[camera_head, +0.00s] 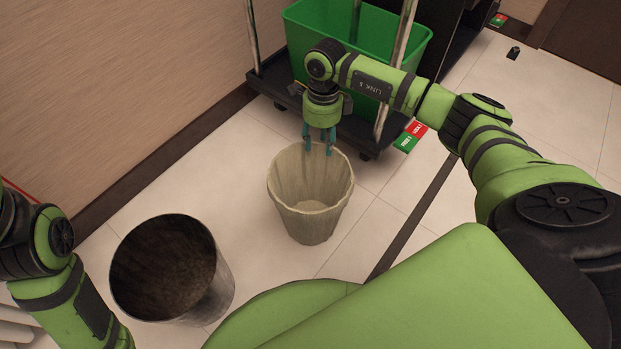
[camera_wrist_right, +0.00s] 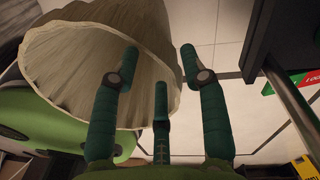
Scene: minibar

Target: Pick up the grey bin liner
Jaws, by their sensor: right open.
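The grey bin liner (camera_head: 309,205) is a pale, ribbed, open-topped liner standing upright on the tiled floor in the middle of the head view. It also shows large in the right wrist view (camera_wrist_right: 75,60), at the upper left. My right gripper (camera_head: 319,150) points down at the liner's far rim, open. In the right wrist view its fingers (camera_wrist_right: 155,65) are spread with nothing gripped between them, and one overlaps the liner in the picture. Whether any finger touches the rim I cannot tell. My left arm shows at the lower left, but its gripper is out of view.
A dark round bin (camera_head: 222,285) stands on the floor to the left of the liner. A cart with a green tub (camera_head: 375,35) stands just behind. A red and green sign (camera_head: 410,137) lies near the cart. Floor right of the liner is clear.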

